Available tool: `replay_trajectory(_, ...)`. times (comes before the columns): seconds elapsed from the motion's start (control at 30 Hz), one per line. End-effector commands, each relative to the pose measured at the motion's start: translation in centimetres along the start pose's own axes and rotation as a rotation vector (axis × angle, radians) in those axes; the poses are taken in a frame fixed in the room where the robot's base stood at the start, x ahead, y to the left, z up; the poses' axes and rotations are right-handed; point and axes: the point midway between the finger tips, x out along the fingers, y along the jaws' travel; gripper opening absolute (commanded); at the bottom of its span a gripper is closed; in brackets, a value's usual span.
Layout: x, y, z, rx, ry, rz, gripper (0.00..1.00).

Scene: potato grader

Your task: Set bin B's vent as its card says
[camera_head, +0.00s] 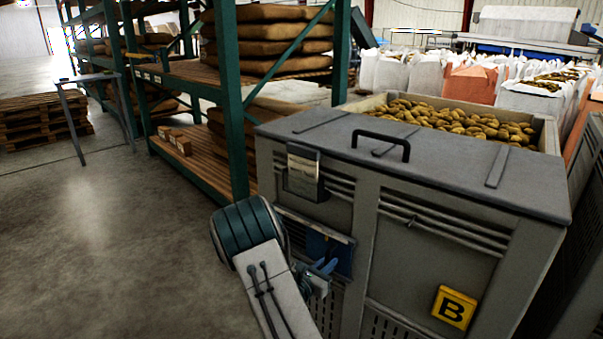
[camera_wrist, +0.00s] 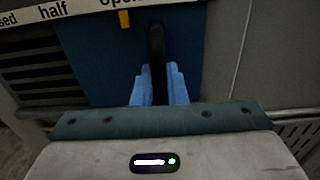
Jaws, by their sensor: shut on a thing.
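Bin B (camera_head: 395,230) is a grey vented bin with a yellow B plate (camera_head: 453,307) low on its front. A card (camera_head: 303,165) hangs at the front's upper left; its writing is too small to read. Below it is the blue vent slide (camera_head: 340,255), also in the wrist view (camera_wrist: 95,60). My gripper (camera_wrist: 157,85) has its light-blue fingers shut on the slide's upright black handle (camera_wrist: 156,50). It also shows in the head view (camera_head: 322,265), low against the bin. The slide's yellow pointer (camera_wrist: 124,19) is under the "open" label, whose top is cut off.
The label strip (camera_wrist: 60,12) also reads "half" and, cut off, "sed". Dark slats (camera_wrist: 45,90) show left of the slide. A green rack (camera_head: 232,110) with sacks stands behind the bin at left. Potatoes (camera_head: 450,122) fill an open crate behind.

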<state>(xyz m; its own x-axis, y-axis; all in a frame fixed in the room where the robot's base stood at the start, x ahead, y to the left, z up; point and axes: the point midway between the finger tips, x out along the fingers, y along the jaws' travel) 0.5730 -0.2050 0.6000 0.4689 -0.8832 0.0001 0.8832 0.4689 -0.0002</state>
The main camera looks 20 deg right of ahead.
Motion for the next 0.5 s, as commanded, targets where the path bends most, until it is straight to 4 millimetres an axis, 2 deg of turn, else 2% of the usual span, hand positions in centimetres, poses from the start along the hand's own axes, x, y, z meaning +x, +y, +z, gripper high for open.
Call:
replay_trajectory(0.17,0.0,0.6,0.0,0.001,0.000,0.002,0.00)
replay_trajectory(0.5,0.0,3.0,0.0,0.001,-0.001,0.003,0.00)
